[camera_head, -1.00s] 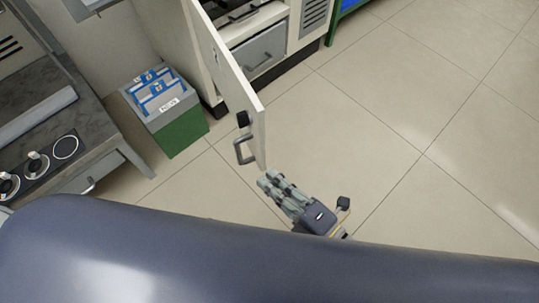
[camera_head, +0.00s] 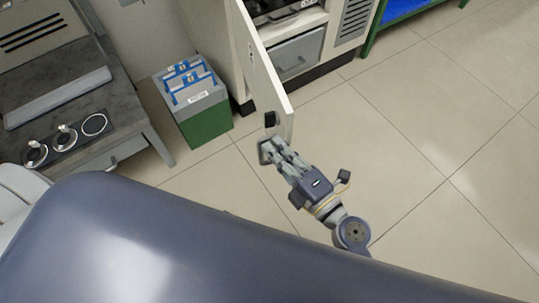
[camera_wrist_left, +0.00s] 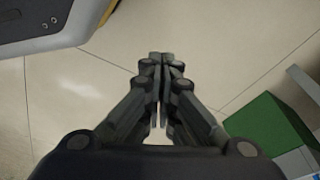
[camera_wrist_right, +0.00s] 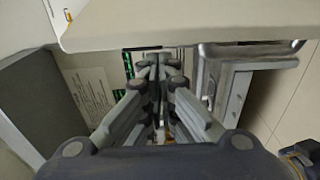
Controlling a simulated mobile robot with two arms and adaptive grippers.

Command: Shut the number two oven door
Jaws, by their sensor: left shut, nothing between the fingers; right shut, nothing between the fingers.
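The oven door (camera_head: 262,75) stands wide open in the head view, a tall pale panel seen nearly edge-on. Its handle (camera_head: 264,152) is near the free end, below a black latch block (camera_head: 270,119). My right gripper (camera_head: 275,147) is shut and empty, its fingertips at the handle; I cannot tell whether they touch it. In the right wrist view the fingers (camera_wrist_right: 160,62) are closed, with the pale door edge (camera_wrist_right: 180,22) crossing just beyond them. No number shows clearly on the door. My left gripper (camera_wrist_left: 160,62) is shut and empty above the floor in the left wrist view.
A green and grey bin (camera_head: 205,122) with blue-framed slots stands left of the door. A grey bench (camera_head: 70,110) with round holders is at the left. A grey drawer (camera_head: 298,55) sits in the cabinet behind the door. Tiled floor to the right is clear.

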